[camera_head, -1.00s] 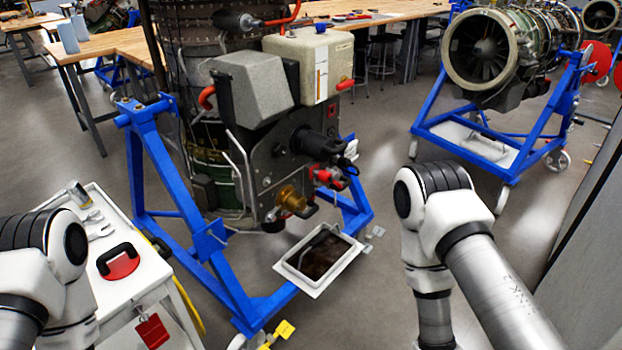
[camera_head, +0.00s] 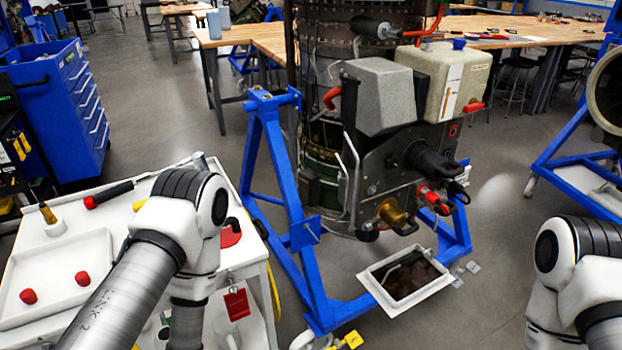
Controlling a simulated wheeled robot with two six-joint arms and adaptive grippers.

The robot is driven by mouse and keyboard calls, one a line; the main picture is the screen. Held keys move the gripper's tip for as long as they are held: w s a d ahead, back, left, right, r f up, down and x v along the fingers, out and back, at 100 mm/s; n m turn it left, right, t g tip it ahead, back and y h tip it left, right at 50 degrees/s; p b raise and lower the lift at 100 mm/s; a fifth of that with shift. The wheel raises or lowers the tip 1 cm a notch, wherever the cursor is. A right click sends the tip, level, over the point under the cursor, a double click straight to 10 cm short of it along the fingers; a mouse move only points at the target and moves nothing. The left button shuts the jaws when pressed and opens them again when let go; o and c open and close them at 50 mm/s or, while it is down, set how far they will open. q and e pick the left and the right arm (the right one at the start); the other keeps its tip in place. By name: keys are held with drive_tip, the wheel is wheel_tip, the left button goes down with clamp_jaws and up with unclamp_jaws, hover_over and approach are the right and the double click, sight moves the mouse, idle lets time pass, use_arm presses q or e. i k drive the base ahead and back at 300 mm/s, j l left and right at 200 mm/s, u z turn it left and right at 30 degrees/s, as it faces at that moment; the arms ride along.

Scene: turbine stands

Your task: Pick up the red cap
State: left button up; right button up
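Two small red caps, one (camera_head: 28,296) at the left and one (camera_head: 82,278) to its right, sit apart in a shallow white tray (camera_head: 45,262) on the white cart at the left. Red fittings (camera_head: 432,196) also show on the engine; I cannot tell whether any is a cap. My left arm reaches over the cart, right of the two caps, and hides part of its top. Its gripper is out of view. My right arm is at the lower right edge, and its gripper is also out of view.
The white cart (camera_head: 250,262) also bears a red-and-black handled tool (camera_head: 108,194) and a partly hidden red disc (camera_head: 230,235). A blue stand (camera_head: 277,180) holds the engine, with a drip pan (camera_head: 405,280) below. A blue drawer cabinet (camera_head: 68,105) stands behind the cart.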

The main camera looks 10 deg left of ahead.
sight(83, 278)
drive_tip(key=u, duration=1.8)
